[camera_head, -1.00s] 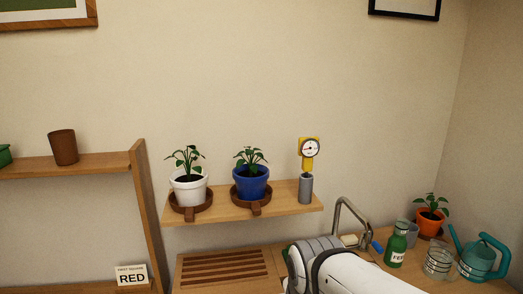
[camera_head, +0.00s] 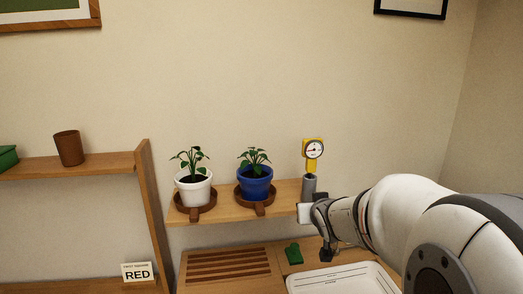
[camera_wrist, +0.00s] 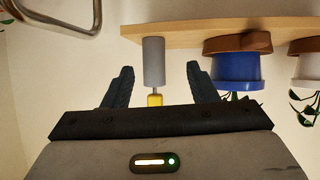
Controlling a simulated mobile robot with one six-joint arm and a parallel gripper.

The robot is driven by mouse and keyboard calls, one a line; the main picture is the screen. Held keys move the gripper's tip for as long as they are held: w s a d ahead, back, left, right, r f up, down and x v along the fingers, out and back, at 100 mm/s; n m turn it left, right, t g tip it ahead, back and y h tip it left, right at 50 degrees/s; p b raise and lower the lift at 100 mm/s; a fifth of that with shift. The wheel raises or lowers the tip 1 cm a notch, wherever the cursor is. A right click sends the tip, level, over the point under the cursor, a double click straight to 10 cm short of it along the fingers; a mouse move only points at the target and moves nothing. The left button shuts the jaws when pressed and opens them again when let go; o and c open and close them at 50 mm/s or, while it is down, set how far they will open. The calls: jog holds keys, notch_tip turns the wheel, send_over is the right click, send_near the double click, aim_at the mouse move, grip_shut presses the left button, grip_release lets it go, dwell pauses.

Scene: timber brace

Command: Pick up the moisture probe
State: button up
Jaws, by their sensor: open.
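The moisture probe (camera_head: 313,152) has a yellow body and a round white dial. It stands upright in a grey cylindrical holder (camera_head: 309,184) at the right end of the wall shelf. In the wrist view, which is upside down, a short yellow part of the probe (camera_wrist: 155,100) shows beyond the grey holder (camera_wrist: 154,62); my gripper's body hides the dial. My gripper (camera_wrist: 160,68) is open, one dark finger on each side of the probe and holder, with gaps on both sides. In the head view my arm's end is beside the shelf's right end, fingers not clearly visible.
On the shelf (camera_head: 230,210) are a white pot (camera_head: 195,192) and a blue pot (camera_head: 255,184), each with a plant, left of the probe. A green object (camera_head: 293,253) and a white tray (camera_head: 340,280) lie below. A metal tap (camera_wrist: 75,22) shows in the wrist view.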

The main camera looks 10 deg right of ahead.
aim_at(309, 161)
jog(key=w+d+r+t, duration=0.1)
jog(key=w+r, duration=0.1)
jog(key=w+d+r+t+y, duration=0.1)
jog(key=w+t, duration=0.1)
jog(key=w, duration=0.1)
jog(key=w+d+r+n+t+p, duration=0.1)
jog(key=w+r+t, duration=0.1)
jog(key=shift+w+d+r+y, duration=0.3)
jog(key=shift+d, duration=0.1)
jog(key=shift+w+d+r+t, duration=0.1)
jog(key=shift+w+r+t, duration=0.3)
jog(key=shift+w, duration=0.05)
jog(key=shift+y, duration=0.3)
jog(key=w+p, duration=0.3)
jog(key=w, duration=0.4)
jog(key=shift+w+f, duration=0.15)
jog(key=shift+w, duration=0.1)
jog(key=shift+c, duration=0.4)
jog(key=c, duration=1.1)
